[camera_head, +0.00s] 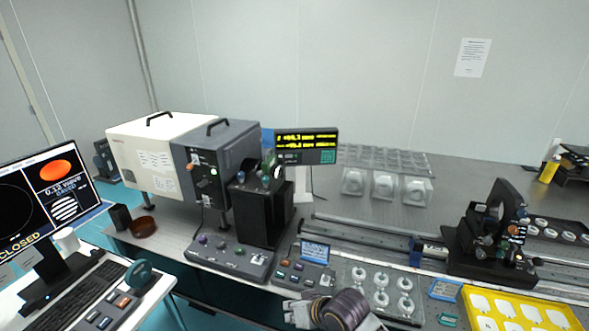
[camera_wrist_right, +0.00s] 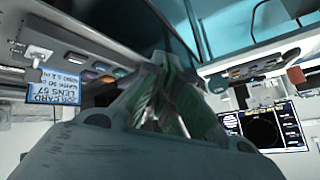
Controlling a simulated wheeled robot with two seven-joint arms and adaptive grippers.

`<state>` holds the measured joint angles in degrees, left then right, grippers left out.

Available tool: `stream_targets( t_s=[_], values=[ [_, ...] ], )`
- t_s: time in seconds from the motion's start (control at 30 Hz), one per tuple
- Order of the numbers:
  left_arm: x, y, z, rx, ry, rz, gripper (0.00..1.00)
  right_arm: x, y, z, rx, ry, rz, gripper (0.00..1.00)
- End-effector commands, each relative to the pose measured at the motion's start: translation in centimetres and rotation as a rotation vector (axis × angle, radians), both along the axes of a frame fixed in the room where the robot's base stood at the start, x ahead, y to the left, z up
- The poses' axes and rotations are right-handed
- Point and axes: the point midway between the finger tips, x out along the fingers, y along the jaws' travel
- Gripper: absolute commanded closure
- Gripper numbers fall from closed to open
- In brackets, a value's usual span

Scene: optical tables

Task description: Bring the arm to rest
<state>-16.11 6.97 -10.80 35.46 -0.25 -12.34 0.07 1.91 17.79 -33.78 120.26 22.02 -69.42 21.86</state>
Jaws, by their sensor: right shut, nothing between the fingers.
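My right gripper (camera_head: 298,312) is at the bottom middle of the head view, in front of the table's near edge, with my dark ringed wrist to its right. In the right wrist view my right gripper (camera_wrist_right: 165,65) fills the middle, its fingers together with nothing between them. The wrist picture is turned over, and the control box's buttons (camera_wrist_right: 88,70) and a blue label card (camera_wrist_right: 52,92) show beyond the fingers. My left gripper is not in view.
Near my right gripper are a button box (camera_head: 303,275), a blue card (camera_head: 315,251) and a clear tray of round parts (camera_head: 380,292). A yellow tray (camera_head: 520,310) lies at right. A black stage (camera_head: 490,240) stands on rails. A monitor (camera_head: 40,200) and keyboard (camera_head: 78,300) are left.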

Motion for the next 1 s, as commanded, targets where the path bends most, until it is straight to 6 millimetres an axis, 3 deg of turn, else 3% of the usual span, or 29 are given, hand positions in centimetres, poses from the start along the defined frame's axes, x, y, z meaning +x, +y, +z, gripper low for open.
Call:
stream_targets(
  t_s=[0.27, 0.8, 1.0],
  values=[
    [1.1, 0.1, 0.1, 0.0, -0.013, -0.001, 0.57, -2.4, -4.3, -0.7, -0.073, 0.018, -0.047, 1.0],
    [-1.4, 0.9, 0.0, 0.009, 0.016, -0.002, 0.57, -8.7, -15.3, -2.8, -0.284, 0.117, -0.158, 1.0],
    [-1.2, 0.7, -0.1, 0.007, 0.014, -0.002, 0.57, -11.0, -18.5, -3.2, -0.351, 0.158, -0.185, 1.0]
  ],
)
